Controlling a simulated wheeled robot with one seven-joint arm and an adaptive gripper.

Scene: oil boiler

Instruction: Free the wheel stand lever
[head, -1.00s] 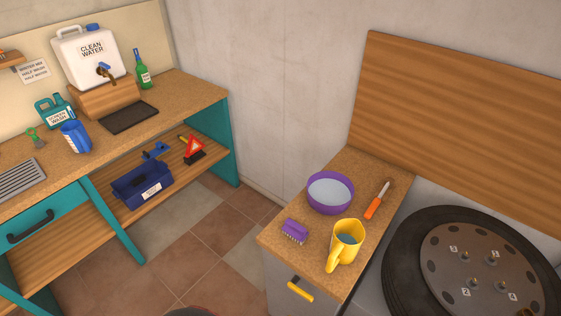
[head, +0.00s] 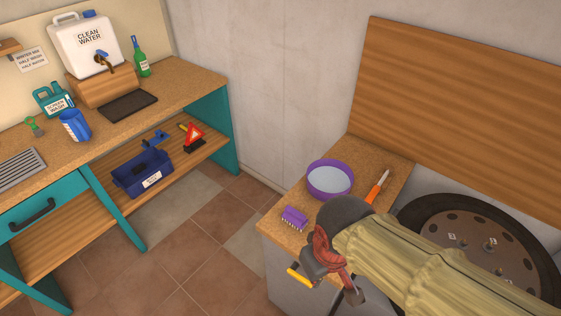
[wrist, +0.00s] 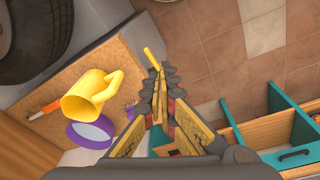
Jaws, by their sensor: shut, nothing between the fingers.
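A yellow handle (head: 299,276) projects from the front of the grey cabinet below the worktop on the right. I cannot tell for sure that it is the wheel stand lever. It also shows in the wrist view as a yellow bar (wrist: 152,56) just beyond my fingertips; contact cannot be told. The dark wheel (head: 480,240) lies flat beside the worktop, partly covered by my arm. My gripper (wrist: 159,82) is shut and empty. In the head view it is at the worktop's front edge, right of the handle, with its fingertips mostly hidden.
The worktop (head: 285,228) holds a purple bowl (head: 329,180), a purple brush (head: 294,217), an orange-handled tool (head: 377,187) and a yellow jug (wrist: 90,95), which my arm hides in the head view. A teal workbench (head: 215,100) stands left; tiled floor (head: 190,235) lies between.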

